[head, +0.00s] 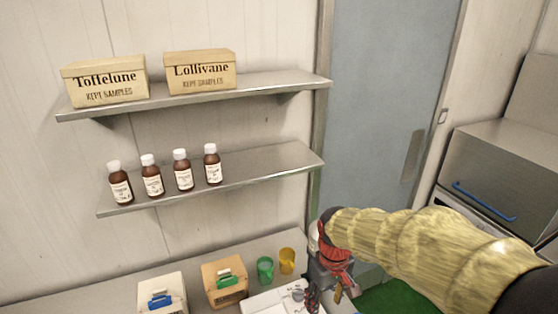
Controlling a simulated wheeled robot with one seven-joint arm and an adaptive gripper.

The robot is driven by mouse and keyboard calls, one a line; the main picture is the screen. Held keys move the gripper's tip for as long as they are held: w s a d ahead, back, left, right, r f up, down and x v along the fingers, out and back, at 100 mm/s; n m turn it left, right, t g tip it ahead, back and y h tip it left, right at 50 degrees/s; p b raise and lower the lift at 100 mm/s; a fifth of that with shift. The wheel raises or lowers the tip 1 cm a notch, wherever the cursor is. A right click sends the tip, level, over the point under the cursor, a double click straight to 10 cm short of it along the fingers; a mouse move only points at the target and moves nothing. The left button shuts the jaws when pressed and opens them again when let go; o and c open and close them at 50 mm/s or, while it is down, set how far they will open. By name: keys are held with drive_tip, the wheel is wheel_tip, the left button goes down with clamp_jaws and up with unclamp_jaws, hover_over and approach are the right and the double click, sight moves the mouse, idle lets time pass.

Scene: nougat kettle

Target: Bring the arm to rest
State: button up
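My arm comes in from the lower right in the head view, wrapped in a yellowish sleeve. My gripper (327,290) hangs at its end near the bottom edge, pointing down beside the right end of the counter. Its fingertips are small and partly cut off or hidden, so I cannot tell whether it is open or shut. I see nothing clearly held in it.
Two shelves hold sample boxes (104,81) and several brown bottles (183,170). On the counter stand a white box (162,294), a tan box (225,282), a green cup (265,269) and a yellow cup (287,260). A grey door (375,110) and a steel cabinet (495,175) are at right.

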drive_tip(key=s+d+r+m+t+b, duration=0.2)
drive_tip(key=s+d+b, duration=0.1)
drive_tip(key=s, duration=0.5)
drive_tip(key=s+d+r+m+t+b, duration=0.2)
drive_tip(key=s+d+m+t+b, duration=0.1)
drive_tip(key=s+b, duration=0.3)
drive_tip(key=shift+s+d+t, duration=0.3)
drive_tip(key=shift+s+d, duration=0.2)
drive_tip(key=shift+s, duration=0.65)
drive_tip(key=shift+r, duration=0.1)
drive_tip(key=shift+c, duration=0.9)
